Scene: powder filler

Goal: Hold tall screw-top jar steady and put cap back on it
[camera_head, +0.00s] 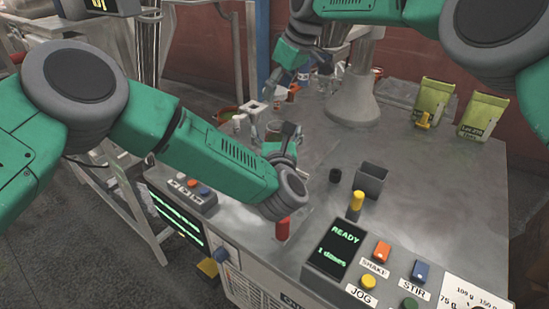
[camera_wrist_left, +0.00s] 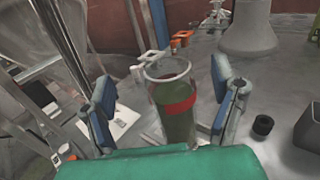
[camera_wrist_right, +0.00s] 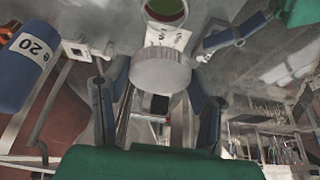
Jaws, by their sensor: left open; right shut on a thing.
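The tall screw-top jar (camera_wrist_left: 178,108) stands upright and uncapped in the left wrist view, clear with a red band and greenish contents. My left gripper (camera_wrist_left: 165,98) is open, with its fingers on either side of the jar and gaps visible. In the head view my left gripper (camera_head: 270,135) largely hides the jar. My right gripper (camera_wrist_right: 158,88) is shut on the pale ridged cap (camera_wrist_right: 160,72). The jar's open mouth (camera_wrist_right: 166,8) shows at the top of the right wrist view, apart from the cap. My right gripper (camera_head: 278,82) is farther back in the head view.
A white bracket (camera_wrist_left: 150,58) stands close behind the jar. A small black ring (camera_wrist_left: 263,125) and a grey open box (camera_head: 370,180) are to the right. A large grey cone-based column (camera_head: 352,100) stands behind. Control buttons (camera_head: 382,251) line the front. Bare metal table lies at centre right.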

